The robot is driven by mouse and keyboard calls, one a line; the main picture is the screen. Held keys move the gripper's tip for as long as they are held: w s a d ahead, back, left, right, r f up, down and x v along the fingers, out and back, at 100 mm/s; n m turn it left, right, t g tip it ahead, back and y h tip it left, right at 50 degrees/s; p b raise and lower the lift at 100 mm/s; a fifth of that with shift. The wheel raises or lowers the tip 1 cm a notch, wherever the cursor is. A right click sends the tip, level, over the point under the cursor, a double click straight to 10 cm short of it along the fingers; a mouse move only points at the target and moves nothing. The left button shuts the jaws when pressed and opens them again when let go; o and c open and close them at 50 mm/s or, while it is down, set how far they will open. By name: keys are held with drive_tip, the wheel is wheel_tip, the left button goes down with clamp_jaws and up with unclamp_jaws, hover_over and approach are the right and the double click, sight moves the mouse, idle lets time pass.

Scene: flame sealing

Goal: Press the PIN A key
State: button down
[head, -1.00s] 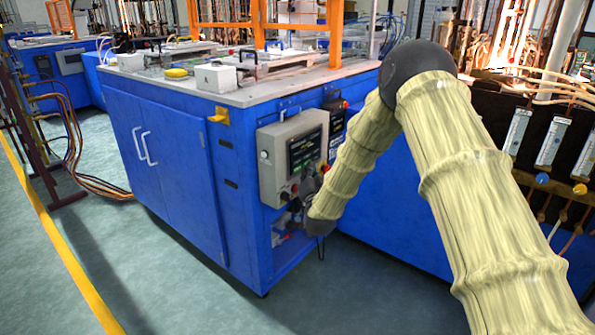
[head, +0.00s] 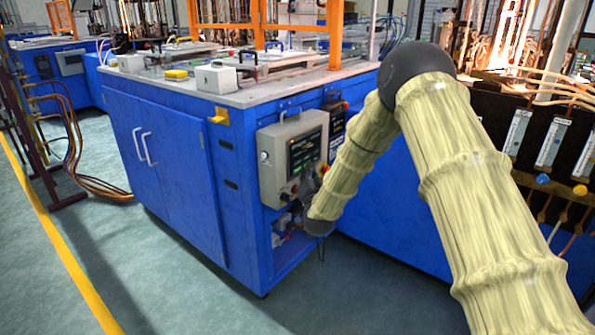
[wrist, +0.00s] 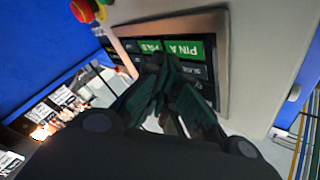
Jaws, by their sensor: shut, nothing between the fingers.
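The PIN A key (wrist: 182,50) is a green key with white lettering on the dark key panel in the wrist view, tilted in the picture. A second green key (wrist: 150,46), its label partly covered, sits just left of it. My gripper (wrist: 168,66) is shut and empty, its dark fingertips just below the two green keys and overlapping the panel's dark rows. I cannot tell whether the tips touch the panel. In the head view the grey control box (head: 273,178) hangs on the blue cabinet, with my wrist at its lower right; the PIN A lettering is unreadable there.
A red knob with a yellow collar (wrist: 82,10) is at the wrist view's upper left. A metal frame (wrist: 222,75) borders the key panel. The blue cabinet (head: 165,150) has an open lower bay.

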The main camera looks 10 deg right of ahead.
drive_tip(key=shift+w+a, duration=0.1)
idle(0.5)
drive_tip(key=shift+w+a, duration=0.2)
drive_tip(key=shift+w, duration=0.05)
drive_tip(key=shift+w+a, duration=0.2)
drive_tip(key=shift+w, duration=0.05)
idle(0.9)
drive_tip(key=shift+d, duration=0.1)
drive_tip(key=shift+s+d, duration=0.35)
drive_tip(key=shift+s, duration=0.25)
drive_tip(key=shift+s+d, duration=0.1)
drive_tip(key=s+d, duration=0.1)
drive_tip(key=s, duration=0.1)
drive_tip(key=s+d+p, duration=0.1)
drive_tip(key=d, duration=0.1)
drive_tip(key=shift+s, duration=0.35)
idle(0.4)
idle(0.4)
